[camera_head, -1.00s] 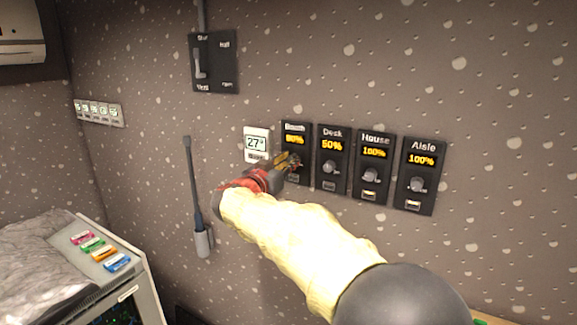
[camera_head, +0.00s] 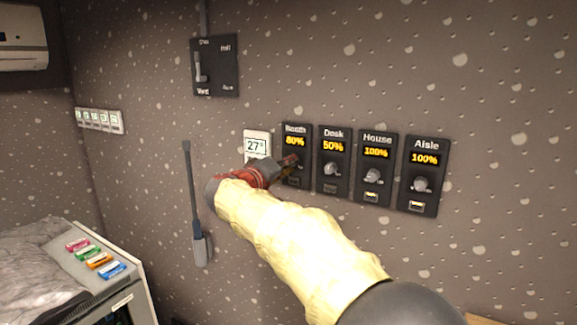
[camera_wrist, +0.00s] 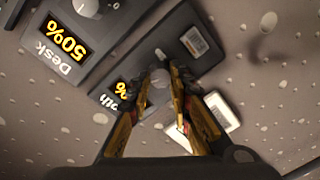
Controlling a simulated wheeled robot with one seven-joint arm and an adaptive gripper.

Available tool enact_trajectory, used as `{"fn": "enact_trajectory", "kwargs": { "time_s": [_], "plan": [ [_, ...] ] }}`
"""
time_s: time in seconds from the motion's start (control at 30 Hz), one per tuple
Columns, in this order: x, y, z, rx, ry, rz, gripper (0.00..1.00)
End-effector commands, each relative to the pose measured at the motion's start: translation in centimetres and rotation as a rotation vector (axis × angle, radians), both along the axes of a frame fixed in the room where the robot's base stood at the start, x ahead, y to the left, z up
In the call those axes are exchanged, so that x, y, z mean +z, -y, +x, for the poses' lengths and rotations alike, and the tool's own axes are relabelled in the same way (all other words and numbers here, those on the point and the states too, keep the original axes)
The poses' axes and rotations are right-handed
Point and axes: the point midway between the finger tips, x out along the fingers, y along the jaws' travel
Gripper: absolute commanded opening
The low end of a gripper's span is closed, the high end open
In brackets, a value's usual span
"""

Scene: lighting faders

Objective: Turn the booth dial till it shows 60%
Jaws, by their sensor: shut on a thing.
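The Booth panel (camera_head: 296,128) is on the wall, and its yellow display (camera_head: 295,141) reads 80%. My gripper (camera_head: 290,163) is at this panel, just below the display, and hides the knob in the head view. In the wrist view, the grey Booth dial (camera_wrist: 156,86) sits between the two fingertips of my gripper (camera_wrist: 164,80), which are shut on it. The Booth display is partly covered by a finger in the wrist view.
The Desk panel (camera_head: 333,133) at 50% is close on the right, then House (camera_head: 376,139) and Aisle (camera_head: 425,145), both at 100%. A thermostat (camera_head: 256,138) reading 27° is close on the left. A lever switch box (camera_head: 216,80) is above left.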

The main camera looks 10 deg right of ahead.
Motion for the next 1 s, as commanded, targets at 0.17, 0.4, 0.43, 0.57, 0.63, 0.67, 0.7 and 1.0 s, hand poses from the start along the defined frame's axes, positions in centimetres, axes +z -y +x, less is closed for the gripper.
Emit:
{"fn": "enact_trajectory", "kwargs": {
  "time_s": [0.17,0.4,0.43,0.57,0.63,0.67,0.7,1.0],
  "plan": [
    [0.08,-0.12,0.08,0.001,-0.112,-0.123,0.00],
    [0.08,-0.18,0.14,0.002,-0.267,-0.292,0.00],
    [0.10,-0.19,0.16,0.002,-0.286,-0.314,0.00],
    [0.14,-0.19,0.16,0.002,-0.369,-0.405,0.00],
    [0.15,-0.19,0.15,0.002,-0.414,-0.453,0.00],
    [0.15,-0.19,0.15,0.002,-0.433,-0.474,0.00],
    [0.14,-0.19,0.16,0.002,-0.458,-0.503,0.00],
    [0.09,-0.24,0.21,0.002,-0.652,-0.714,0.00]
  ]
}}
